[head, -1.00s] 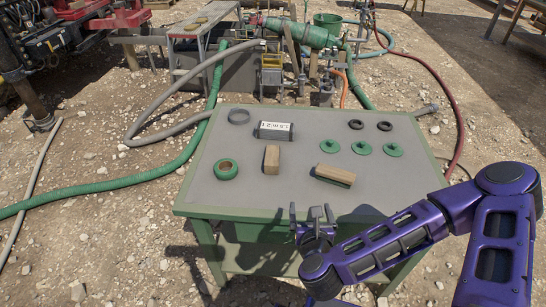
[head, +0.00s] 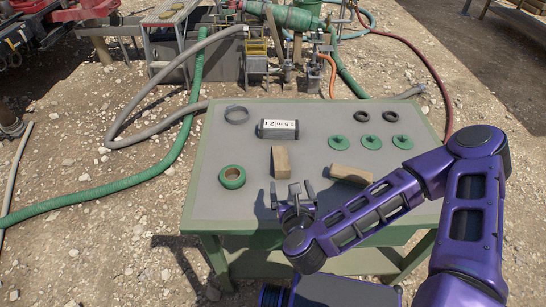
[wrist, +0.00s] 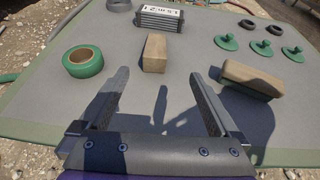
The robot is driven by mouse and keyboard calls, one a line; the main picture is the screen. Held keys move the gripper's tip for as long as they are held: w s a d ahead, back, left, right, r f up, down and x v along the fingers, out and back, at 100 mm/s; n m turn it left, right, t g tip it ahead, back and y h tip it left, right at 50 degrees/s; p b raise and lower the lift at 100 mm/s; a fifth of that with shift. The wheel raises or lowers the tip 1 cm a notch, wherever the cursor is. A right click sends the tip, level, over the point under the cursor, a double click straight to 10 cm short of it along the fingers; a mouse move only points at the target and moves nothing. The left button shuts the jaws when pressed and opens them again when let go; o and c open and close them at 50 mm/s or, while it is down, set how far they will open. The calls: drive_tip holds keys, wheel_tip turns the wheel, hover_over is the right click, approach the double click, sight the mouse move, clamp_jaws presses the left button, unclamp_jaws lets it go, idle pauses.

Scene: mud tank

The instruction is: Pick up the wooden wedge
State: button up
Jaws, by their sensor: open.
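The wooden wedge (head: 281,162) is a plain light-brown block lying on the grey-topped table (head: 215,203), near its middle. In the wrist view, the wedge (wrist: 154,54) lies ahead of the fingertips, roughly in line with the gap between them. My gripper (head: 293,191) is open and empty over the table's front edge area, on the near side of the wedge and apart from it. In the wrist view, both fingers of my gripper (wrist: 158,80) are spread, with bare tabletop and a shadow between them.
A green tape roll (head: 232,177) lies left. Behind are a labelled dark block (head: 279,130), a grey ring (head: 237,114), green discs (head: 369,142) and black rings (head: 375,116).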

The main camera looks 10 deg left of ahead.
sight(282, 162)
drive_tip(key=shift+w+a, duration=0.25)
drive_tip(key=shift+w+a+f+b, duration=0.1)
drive_tip(key=shift+w+f+b, duration=0.2)
drive_tip(key=shift+b, duration=0.2)
drive_tip(key=b+x, duration=0.2)
drive_tip(key=x, duration=0.9)
drive_tip(key=shift+r, duration=0.15)
drive_tip(key=shift+f+b+x, duration=0.2)
drive_tip(key=shift+b+x, duration=0.25)
drive_tip(key=shift+x, duration=2.35)
drive_tip(key=shift+s+a, duration=0.15)
drive_tip(key=shift+r, duration=0.1)
drive_tip(key=c, duration=1.5)
